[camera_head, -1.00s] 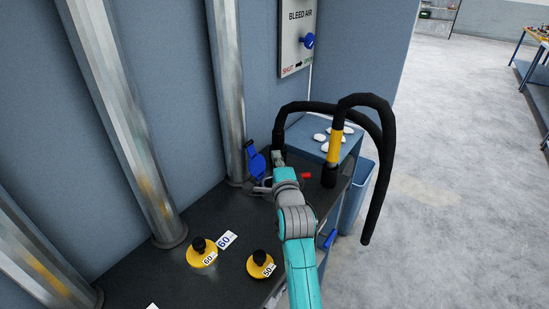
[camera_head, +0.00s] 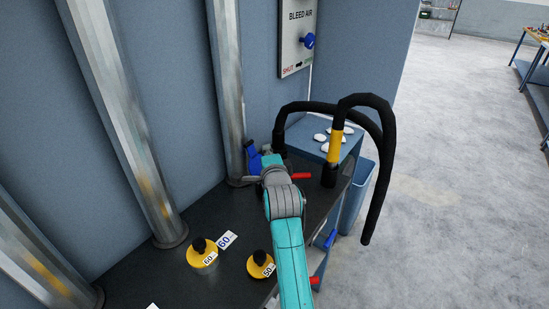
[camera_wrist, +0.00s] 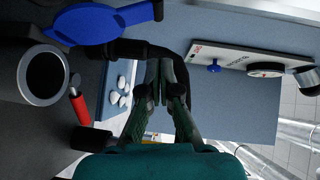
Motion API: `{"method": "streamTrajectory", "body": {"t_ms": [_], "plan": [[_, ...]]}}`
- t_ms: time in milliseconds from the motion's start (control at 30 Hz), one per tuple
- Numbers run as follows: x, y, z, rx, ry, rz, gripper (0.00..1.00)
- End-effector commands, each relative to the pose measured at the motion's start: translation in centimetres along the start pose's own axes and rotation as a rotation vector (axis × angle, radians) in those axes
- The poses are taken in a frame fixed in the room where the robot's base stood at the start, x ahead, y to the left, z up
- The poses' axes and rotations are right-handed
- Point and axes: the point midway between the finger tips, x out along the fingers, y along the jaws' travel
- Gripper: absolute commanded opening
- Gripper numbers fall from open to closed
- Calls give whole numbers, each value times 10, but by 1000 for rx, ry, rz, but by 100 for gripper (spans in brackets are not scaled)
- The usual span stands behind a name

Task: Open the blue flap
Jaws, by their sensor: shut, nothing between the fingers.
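In the wrist view the blue flap (camera_wrist: 92,23) is at the upper left, beside a round metal mouth (camera_wrist: 22,82) with a dark open centre. The flap does not cover the mouth in this view. A dark end piece sits at the flap's right tip. My gripper (camera_wrist: 162,66) is shut and empty, to the right of the flap and apart from it in the picture. In the head view my wrist hides the fingers.
A red handle (camera_head: 301,176) is right of my wrist. A black hose with a yellow band (camera_head: 335,147) arches nearby. Yellow weights (camera_head: 203,257) stand on the dark bench (camera_head: 190,287). A bleed-air panel (camera_head: 297,35) hangs behind. White pieces (camera_head: 340,129) lie on a blue stand. Open floor is right.

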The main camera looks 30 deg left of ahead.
Motion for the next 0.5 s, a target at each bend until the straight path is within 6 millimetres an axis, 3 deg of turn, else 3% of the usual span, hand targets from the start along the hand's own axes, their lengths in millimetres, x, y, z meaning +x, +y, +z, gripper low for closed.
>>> {"method": "streamTrajectory", "body": {"t_ms": [500], "plan": [[26,-12,26,-205,-1,203,0]]}}
